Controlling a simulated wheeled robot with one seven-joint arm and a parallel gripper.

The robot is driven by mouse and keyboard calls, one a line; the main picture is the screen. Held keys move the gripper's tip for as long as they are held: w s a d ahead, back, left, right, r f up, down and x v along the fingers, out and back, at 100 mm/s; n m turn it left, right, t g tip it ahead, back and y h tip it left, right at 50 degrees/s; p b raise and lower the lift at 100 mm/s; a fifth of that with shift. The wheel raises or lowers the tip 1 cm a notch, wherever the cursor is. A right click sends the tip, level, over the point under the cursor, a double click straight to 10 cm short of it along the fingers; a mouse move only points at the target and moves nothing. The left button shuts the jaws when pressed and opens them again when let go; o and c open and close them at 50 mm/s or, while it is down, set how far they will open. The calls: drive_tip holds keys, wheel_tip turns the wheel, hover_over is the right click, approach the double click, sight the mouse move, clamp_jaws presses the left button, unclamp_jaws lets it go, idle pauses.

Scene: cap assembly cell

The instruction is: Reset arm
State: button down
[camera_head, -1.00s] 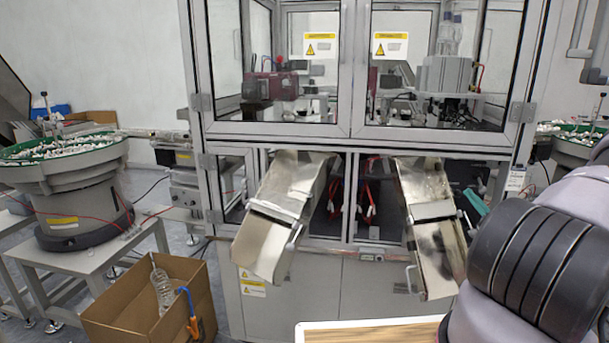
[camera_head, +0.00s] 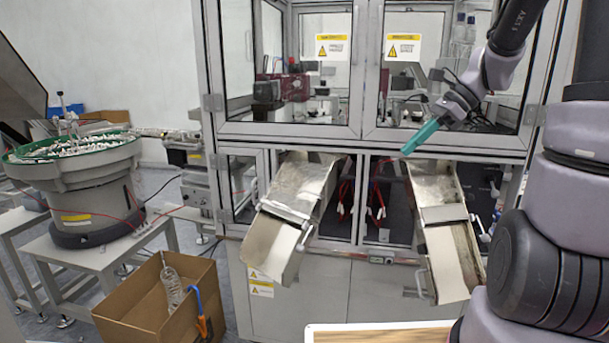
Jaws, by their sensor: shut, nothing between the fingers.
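My arm reaches in from the right in the head view, with its forearm coming down from the top right. My gripper (camera_head: 408,149) hangs at the wrist's end with its teal fingers together, pointing down and to the left. It is empty. It shows in front of the machine cabinet's lower window frame, above the right metal chute (camera_head: 447,232), and looks apart from both.
The cabinet (camera_head: 345,130) with glass doors fills the middle. A left chute (camera_head: 289,217) slopes out below. A bowl feeder (camera_head: 73,152) stands at left, with a cardboard box (camera_head: 145,317) on the floor. A wooden-topped surface (camera_head: 381,334) is at the bottom edge.

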drive_tip(key=s+r+n+t+h, duration=0.6)
drive_tip(key=s+r+n, duration=0.3)
drive_tip(key=s+n, duration=0.3)
drive_tip(key=n, duration=0.2)
drive_tip(key=shift+s+d+n, duration=0.2)
drive_tip(key=shift+s+n, duration=0.1)
drive_tip(key=shift+s, duration=0.05)
